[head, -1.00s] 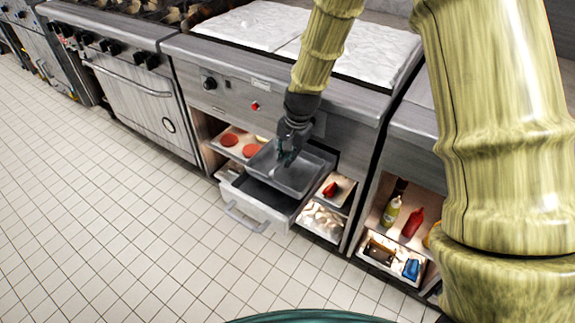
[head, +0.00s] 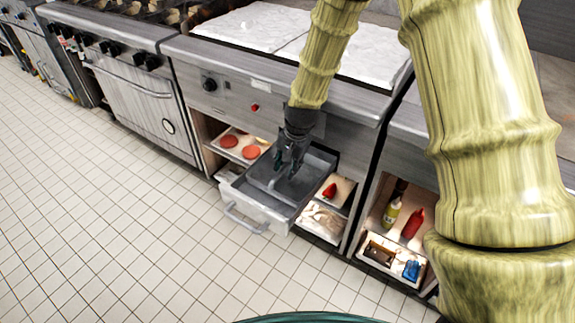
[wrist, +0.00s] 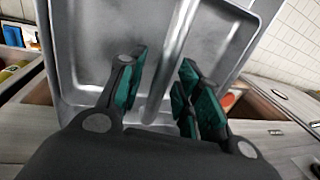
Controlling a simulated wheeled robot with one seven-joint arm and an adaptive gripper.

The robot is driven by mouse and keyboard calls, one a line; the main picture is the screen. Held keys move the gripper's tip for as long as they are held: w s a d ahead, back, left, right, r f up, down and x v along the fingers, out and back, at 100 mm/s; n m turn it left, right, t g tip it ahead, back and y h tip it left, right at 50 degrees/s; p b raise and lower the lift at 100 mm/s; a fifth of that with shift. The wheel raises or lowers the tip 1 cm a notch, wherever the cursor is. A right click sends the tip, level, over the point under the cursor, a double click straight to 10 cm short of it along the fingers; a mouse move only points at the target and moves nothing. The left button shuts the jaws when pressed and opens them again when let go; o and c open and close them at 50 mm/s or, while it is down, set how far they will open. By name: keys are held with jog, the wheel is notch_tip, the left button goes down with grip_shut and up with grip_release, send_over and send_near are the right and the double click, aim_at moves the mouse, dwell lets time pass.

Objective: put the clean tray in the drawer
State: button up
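The grey metal tray (head: 263,176) lies down inside the pulled-out drawer (head: 250,207), looking roughly level. My gripper (head: 288,172) reaches down over it. In the wrist view the tray (wrist: 212,40) fills the upper middle, with a raised ridge across it. My gripper's green-padded fingers (wrist: 163,85) stand apart on either side of this ridge, with visible gaps. My gripper looks open. The tray's underside and its contact with the drawer floor are hidden.
Left of the drawer, a shelf holds red round items (head: 228,141). Right of it are a tray with a red item (head: 330,190) and a bin of pale items (head: 320,219). Bottles (head: 391,213) stand farther right. The tiled floor (head: 130,230) in front is clear.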

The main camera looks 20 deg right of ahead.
notch_tip(320, 180, up, 12)
jog(key=s+d+p, duration=0.1)
jog(key=shift+s+d, duration=0.25)
jog(key=shift+s, duration=0.15)
dwell(0.4)
dwell(1.2)
